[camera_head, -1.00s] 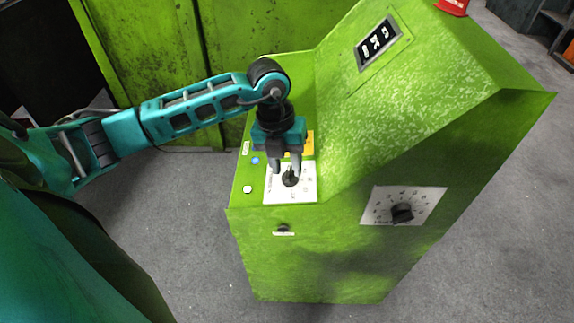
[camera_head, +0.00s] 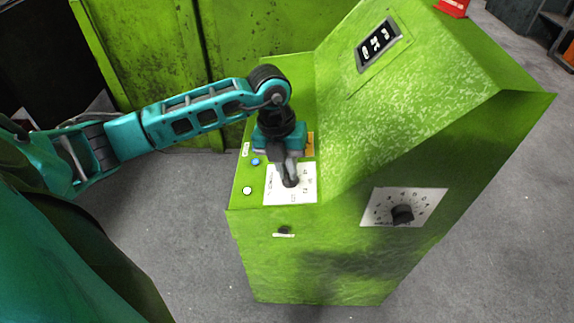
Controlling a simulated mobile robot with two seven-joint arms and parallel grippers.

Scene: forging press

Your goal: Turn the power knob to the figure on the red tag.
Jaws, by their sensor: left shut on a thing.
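A dark knob (camera_head: 290,183) stands on a white dial plate (camera_head: 307,190) on the low ledge of the green console (camera_head: 310,250). My left gripper (camera_head: 290,180) comes from above, shut on this knob, and hides most of it. The plate's lettering is too small to read. My right gripper is not in view.
A display (camera_head: 379,44) with light digits is on the sloped face. A blue button (camera_head: 255,161) and a white button (camera_head: 247,190) sit left of the gripped knob. A small dark knob (camera_head: 284,229) is below on the front. Grey floor (camera_head: 190,220) is clear at left.

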